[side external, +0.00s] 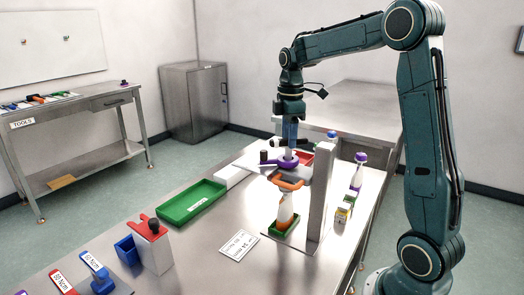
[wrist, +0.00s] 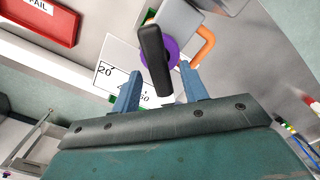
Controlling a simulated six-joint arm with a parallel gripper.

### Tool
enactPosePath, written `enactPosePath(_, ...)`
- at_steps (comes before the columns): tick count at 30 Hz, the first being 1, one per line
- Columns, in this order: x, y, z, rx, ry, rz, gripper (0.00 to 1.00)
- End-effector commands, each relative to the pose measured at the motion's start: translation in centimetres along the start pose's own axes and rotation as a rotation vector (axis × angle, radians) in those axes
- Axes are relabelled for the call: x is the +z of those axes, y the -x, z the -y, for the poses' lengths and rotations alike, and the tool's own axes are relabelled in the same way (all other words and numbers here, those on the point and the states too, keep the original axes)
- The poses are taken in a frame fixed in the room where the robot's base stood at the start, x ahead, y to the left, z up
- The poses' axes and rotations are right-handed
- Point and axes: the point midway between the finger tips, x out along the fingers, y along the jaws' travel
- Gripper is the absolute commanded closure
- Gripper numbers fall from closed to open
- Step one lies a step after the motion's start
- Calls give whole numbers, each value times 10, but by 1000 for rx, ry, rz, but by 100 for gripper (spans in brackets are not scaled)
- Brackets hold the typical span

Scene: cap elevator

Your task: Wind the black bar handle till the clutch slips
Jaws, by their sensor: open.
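In the wrist view the black bar handle (wrist: 153,62) lies over a round purple hub (wrist: 172,50). My gripper (wrist: 160,70) is open, with one blue finger on each side of the bar's near end; I cannot tell whether either touches it. In the side view my gripper (side external: 289,138) points down just above the purple crank (side external: 283,162) on the capping stand. Below it, an orange clamp (side external: 287,183) surrounds the neck of a white and orange bottle (side external: 285,210), which stands upright in a small green holder (side external: 281,229). The cap is hidden.
The stand's grey column (side external: 322,190) rises close right of the bottle. A green tray (side external: 193,202), a printed card (side external: 239,245) and a red-topped block (side external: 150,245) lie to the left. A red FAIL tray (wrist: 45,18) shows in the wrist view. Several small items stand right of the column.

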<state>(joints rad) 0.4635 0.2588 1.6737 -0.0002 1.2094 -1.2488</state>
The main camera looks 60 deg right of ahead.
Motion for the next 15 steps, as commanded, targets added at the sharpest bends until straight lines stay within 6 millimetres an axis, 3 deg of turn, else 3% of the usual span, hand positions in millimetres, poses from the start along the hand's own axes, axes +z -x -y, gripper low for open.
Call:
enactPosePath(8,0,17,-1,4,0,-1,56)
enactPosePath(15,0,51,-1,5,0,-2,56)
